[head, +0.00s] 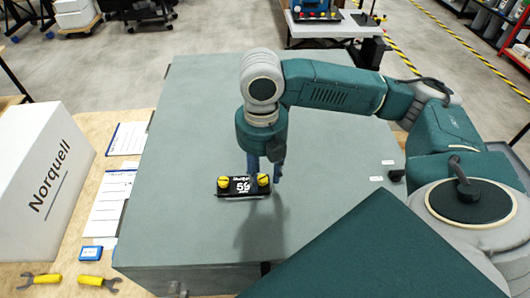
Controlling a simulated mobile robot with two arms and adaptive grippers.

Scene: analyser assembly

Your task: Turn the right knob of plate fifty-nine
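The black plate (243,189) with a white "59" lies on the grey table (190,130), and a yellow knob stands at each end. The left knob (223,182) is in clear view. The right knob (263,180) is close by my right gripper (266,176), whose dark fingers point down at the plate's right part. One finger is just right of the right knob, another shows behind the plate. I cannot tell whether the fingers touch the knob or how far apart they are. My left gripper is not in view.
A white Norquell box (40,185) stands at the left on a wooden bench with paper sheets (110,195), a small blue box (91,253) and two yellow-handled tools (40,281). The grey table around the plate is mostly clear. Two small white labels (376,178) lie at its right.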

